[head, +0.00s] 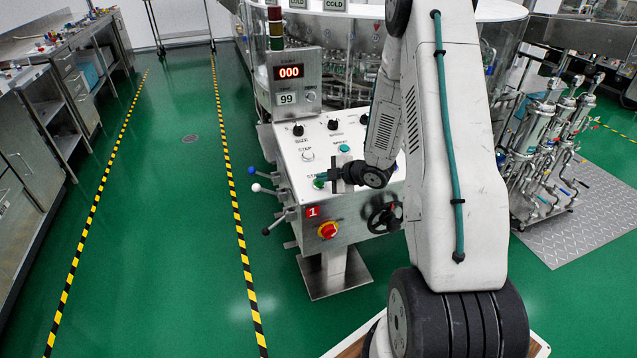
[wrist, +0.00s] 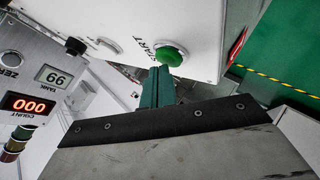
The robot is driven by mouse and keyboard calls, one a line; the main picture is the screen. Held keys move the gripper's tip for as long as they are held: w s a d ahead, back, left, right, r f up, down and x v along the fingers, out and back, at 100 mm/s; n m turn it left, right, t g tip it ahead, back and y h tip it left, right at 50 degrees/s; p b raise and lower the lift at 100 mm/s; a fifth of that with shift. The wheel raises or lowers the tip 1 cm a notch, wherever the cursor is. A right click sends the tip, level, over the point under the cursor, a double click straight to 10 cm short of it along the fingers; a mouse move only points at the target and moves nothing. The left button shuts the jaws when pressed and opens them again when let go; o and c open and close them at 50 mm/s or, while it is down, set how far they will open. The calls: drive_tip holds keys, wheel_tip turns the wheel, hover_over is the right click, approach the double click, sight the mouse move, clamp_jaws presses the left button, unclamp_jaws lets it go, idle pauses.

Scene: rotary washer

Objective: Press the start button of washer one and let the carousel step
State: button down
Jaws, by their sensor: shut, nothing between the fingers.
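Washer one's sloped white control panel (head: 345,145) carries a red label with the number 1 (head: 313,212). Its green start button (head: 318,183) sits at the panel's lower left, partly covered by my fingers in the head view. In the wrist view the green button (wrist: 170,55) shows beside the word START. My gripper (head: 322,177) is shut and empty, its teal fingertips (wrist: 160,72) right at the button. I cannot tell whether they touch it. The count display (head: 289,72) reads 000 and the tank display (head: 287,98) reads 99. The glass-walled carousel (head: 345,60) stands behind, partly hidden by my arm.
A red emergency knob (head: 327,230), a black handwheel (head: 384,217) and several levers (head: 264,188) stick out of the panel's front and left side. Steel pipework (head: 550,140) stands at right. The green floor (head: 180,220) at left is open between striped lines.

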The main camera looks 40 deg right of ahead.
drive_tip(key=shift+w+f, duration=0.1)
drive_tip(key=shift+f, duration=0.15)
idle(0.6)
drive_tip(key=shift+s+r, duration=0.25)
drive_tip(key=shift+r, duration=0.55)
drive_tip(key=r, duration=0.2)
drive_tip(key=s+r, duration=0.1)
drive_tip(key=r, duration=0.1)
drive_tip(key=shift+s+a+r, duration=0.1)
drive_tip(key=shift+a+r, duration=0.1)
drive_tip(key=shift+r, duration=0.2)
